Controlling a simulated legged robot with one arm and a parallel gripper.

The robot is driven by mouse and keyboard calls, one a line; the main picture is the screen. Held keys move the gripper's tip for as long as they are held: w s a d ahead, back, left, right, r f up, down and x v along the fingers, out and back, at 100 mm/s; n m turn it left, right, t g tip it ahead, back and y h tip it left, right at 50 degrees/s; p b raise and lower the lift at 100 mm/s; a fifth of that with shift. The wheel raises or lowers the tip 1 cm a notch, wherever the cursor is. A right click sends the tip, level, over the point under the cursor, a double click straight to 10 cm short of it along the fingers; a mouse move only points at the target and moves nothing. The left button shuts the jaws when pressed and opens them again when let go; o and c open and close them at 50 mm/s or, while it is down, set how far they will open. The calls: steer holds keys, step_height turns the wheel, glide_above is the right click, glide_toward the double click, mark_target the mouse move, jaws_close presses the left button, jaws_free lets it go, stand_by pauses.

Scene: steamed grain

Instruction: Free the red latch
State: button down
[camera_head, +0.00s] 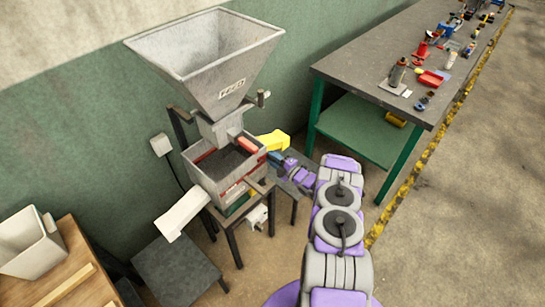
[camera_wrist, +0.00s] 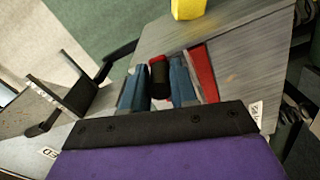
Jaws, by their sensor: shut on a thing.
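The grey grain mill (camera_head: 205,165) stands against the green wall under a large hopper marked FEED. My gripper (camera_head: 276,159) reaches its right side from the right, by the yellow chute. In the wrist view my gripper (camera_wrist: 158,68) has its two blue fingers on either side of a small black grip with red at its far end, which I take to be the red latch (camera_wrist: 158,76). It is shut on this piece, against the grey metal panel. A separate red bar (camera_wrist: 203,72) lies just right of the right finger. In the head view the fingers hide the held piece.
The yellow chute (camera_head: 272,140) sticks out just above my gripper, and a white chute (camera_head: 183,212) slopes down at the left. A workbench (camera_head: 350,65) with several tools stands at the right. A wooden table (camera_head: 65,270) holds a pale bin (camera_head: 30,245). The floor at the right is clear.

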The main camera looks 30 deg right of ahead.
steer(key=shift+w+r+n+p, duration=0.1)
steer(key=shift+r+n+p, duration=0.3)
steer(key=shift+n, duration=0.1)
steer(key=c, duration=1)
jaws_free()
steer(key=shift+f, duration=0.15)
steer(key=shift+o, duration=0.2)
steer(key=shift+s, duration=0.2)
steer(key=p+v, duration=0.2)
steer(key=v, duration=1.5)
steer(key=shift+d, duration=0.1)
